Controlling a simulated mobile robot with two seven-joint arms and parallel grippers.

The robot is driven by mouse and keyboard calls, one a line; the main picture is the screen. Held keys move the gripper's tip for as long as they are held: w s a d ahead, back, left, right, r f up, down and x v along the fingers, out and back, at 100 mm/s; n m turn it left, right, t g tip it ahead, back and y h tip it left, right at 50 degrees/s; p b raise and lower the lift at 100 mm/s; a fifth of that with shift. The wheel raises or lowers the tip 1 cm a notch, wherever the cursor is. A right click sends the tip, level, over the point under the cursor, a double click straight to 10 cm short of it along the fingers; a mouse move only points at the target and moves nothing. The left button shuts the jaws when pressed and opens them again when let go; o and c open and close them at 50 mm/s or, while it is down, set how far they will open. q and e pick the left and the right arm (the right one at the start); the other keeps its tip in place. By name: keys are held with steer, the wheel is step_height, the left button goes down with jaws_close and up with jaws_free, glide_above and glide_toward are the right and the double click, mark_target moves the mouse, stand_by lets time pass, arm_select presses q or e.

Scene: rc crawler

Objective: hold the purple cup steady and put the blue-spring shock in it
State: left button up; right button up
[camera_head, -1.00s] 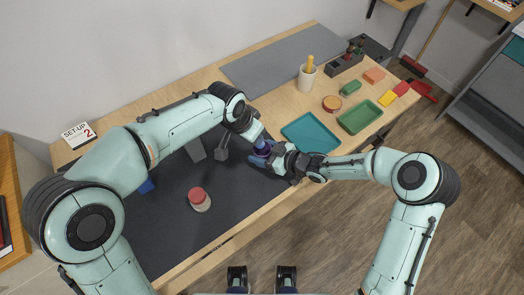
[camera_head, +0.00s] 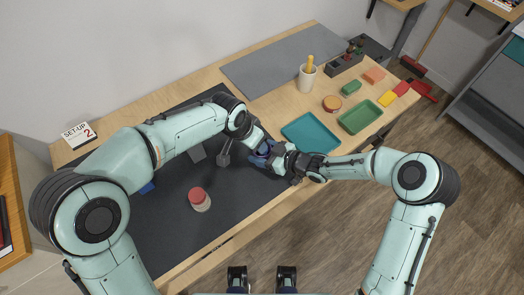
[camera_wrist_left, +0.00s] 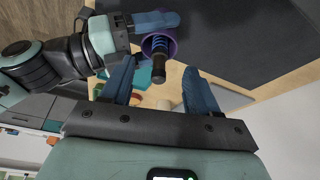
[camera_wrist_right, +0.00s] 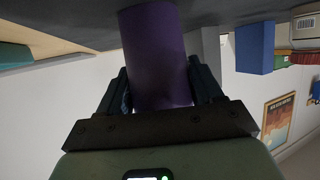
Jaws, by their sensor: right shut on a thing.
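The purple cup (camera_wrist_right: 157,45) is between the fingers of my right gripper (camera_wrist_right: 158,70), which is shut on it. In the left wrist view the cup's purple rim (camera_wrist_left: 173,50) surrounds the blue-spring shock (camera_wrist_left: 159,50). The shock is in the cup, with its black end sticking out of the mouth. My left gripper (camera_wrist_left: 160,70) is open at the cup's mouth, with a finger on each side of the black end and gaps between. In the head view both grippers meet over the dark mat, and the shock is mostly hidden there.
A red-capped jar (camera_head: 199,200) stands on the dark mat (camera_head: 235,205). A teal tray (camera_head: 310,132) and a green tray (camera_head: 360,117) lie right of the grippers. A white cup with a yellow handle (camera_head: 307,77) stands behind. The mat's front part is mostly clear.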

arm_select(q)
steer(key=v, duration=1.2)
arm_select(e)
steer(key=o, duration=1.1)
steer(key=v, duration=1.2)
